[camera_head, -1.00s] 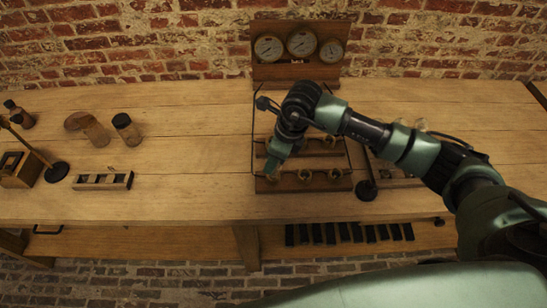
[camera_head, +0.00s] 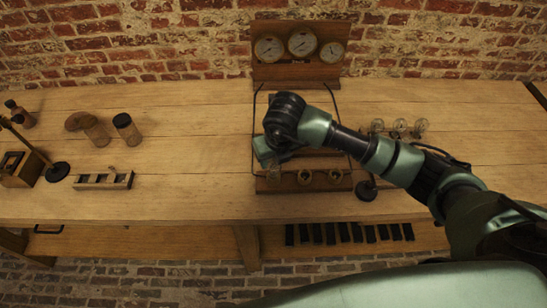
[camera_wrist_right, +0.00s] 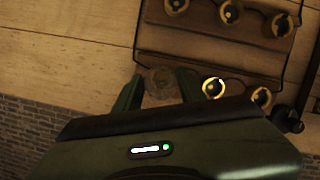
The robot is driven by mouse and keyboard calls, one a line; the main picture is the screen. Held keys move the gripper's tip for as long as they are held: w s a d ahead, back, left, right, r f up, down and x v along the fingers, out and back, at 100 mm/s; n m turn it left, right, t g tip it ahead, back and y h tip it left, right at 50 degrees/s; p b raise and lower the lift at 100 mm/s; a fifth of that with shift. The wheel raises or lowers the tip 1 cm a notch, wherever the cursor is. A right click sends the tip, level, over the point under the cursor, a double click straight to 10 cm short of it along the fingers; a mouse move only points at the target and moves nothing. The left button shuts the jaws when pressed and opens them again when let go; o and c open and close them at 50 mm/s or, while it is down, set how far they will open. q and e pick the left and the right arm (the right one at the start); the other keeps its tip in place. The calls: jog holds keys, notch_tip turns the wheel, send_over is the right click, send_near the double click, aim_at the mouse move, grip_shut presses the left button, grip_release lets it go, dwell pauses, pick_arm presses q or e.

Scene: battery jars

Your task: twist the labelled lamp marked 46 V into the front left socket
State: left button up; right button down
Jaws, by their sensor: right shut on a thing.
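The wooden socket board (camera_head: 318,184) stands on the bench below a gauge panel. Its front row shows a middle socket (camera_head: 304,177) and a right socket (camera_head: 335,176); the middle socket also shows in the right wrist view (camera_wrist_right: 213,87). My right gripper (camera_wrist_right: 160,92) is over the front left position, shut on a dim, glassy lamp (camera_wrist_right: 162,84). A glassy shape at that position shows just below the gripper in the head view (camera_head: 273,174). The front left socket is mostly hidden, and I cannot tell how deep the lamp sits. The 46 V marking is not readable. My left gripper is not in view.
Several glass lamps (camera_head: 399,127) stand to the right, partly behind my right arm. A dark round-based post (camera_head: 366,190) is close to the board's right end. The bench between is clear.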

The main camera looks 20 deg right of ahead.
jog(key=shift+f+m+h, duration=0.1)
jog(key=shift+m+h, duration=0.2)
jog(key=shift+m, duration=0.7)
jog(key=c, duration=0.8)
grip_release()
jog(key=shift+o, duration=0.2)
